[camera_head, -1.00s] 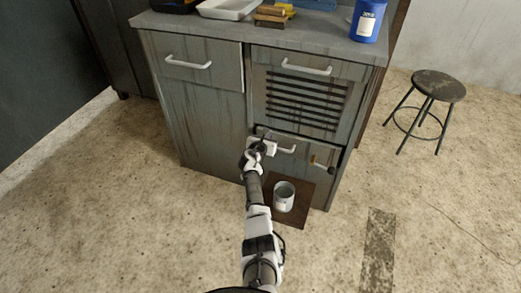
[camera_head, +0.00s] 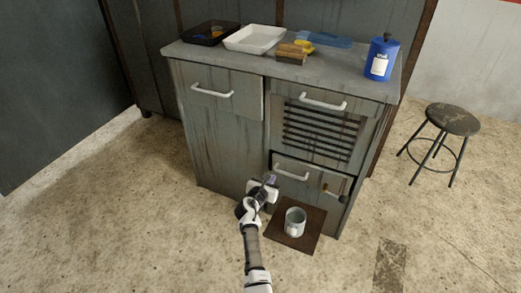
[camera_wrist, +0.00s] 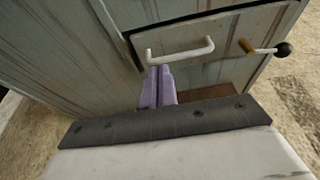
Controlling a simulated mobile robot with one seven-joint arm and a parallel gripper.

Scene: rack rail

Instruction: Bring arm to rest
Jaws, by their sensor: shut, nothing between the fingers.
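My gripper (camera_head: 270,181) is in front of the lower part of the grey cabinet (camera_head: 222,137), left of the lower drawer's handle in the head view. In the wrist view, the lilac fingers of my gripper (camera_wrist: 158,72) are together with nothing between them. Their tips show just below the white handle (camera_wrist: 180,50) of the lower drawer (camera_wrist: 200,65); I cannot tell whether they touch it. My arm reaches up from the bottom of the head view.
A black-knobbed lever (camera_wrist: 265,49) sits right of the handle. A stool (camera_head: 452,119) stands at the right. The worktop holds trays and a blue canister (camera_head: 381,60). Floor at left is clear.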

